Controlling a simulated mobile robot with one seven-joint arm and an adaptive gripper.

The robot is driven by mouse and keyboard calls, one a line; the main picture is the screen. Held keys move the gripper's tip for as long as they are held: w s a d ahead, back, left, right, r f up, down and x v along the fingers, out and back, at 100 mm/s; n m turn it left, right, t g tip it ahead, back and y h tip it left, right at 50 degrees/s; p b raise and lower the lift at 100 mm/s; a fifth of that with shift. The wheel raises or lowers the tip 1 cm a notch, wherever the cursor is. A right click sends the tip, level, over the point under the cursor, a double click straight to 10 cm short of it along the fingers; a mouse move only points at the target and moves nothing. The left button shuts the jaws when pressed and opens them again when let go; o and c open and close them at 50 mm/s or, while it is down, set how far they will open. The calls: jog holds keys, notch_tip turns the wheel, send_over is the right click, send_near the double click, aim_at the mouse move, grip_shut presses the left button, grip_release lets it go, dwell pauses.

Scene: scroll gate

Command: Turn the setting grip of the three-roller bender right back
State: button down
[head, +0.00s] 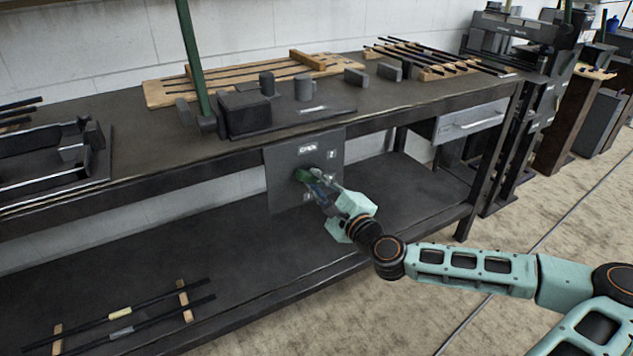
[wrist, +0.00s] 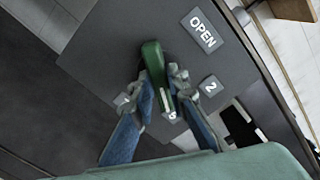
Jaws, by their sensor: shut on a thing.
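The setting grip (wrist: 152,58) is a green bar on a dark grey plate (wrist: 110,42). In the head view the green grip (head: 302,175) shows on the plate under the front edge of the bench, partly hidden by my gripper. My gripper (wrist: 162,88) is shut on the grip, one finger on each side. My gripper (head: 322,188) reaches it from the lower right in the head view. The plate carries a label reading OPEN (wrist: 202,32) and a label 2 (wrist: 210,86). The three-roller bender (head: 283,108) stands on the bench above the plate, with a long green lever.
The bench top (head: 225,92) holds wooden racks with dark rods and small blocks. A lower shelf (head: 150,262) carries rods on wooden strips at the left. A drawer (head: 470,120) is at the right. The floor in front is clear.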

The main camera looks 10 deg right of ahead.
jog(key=n+p, duration=0.1)
jog(key=n, duration=0.4)
jog(key=shift+r+n, duration=0.1)
jog(key=shift+n, duration=0.3)
jog(key=n+p, duration=0.1)
jog(key=n, duration=0.5)
jog(key=n+b, duration=0.1)
jog(key=n, duration=0.4)
jog(key=shift+n, duration=0.4)
jog(key=n+b, duration=0.2)
jog(key=n, duration=0.3)
jog(key=shift+n+b, duration=0.3)
jog(key=shift+n, duration=0.1)
jog(key=c, duration=1.9)
grip_release()
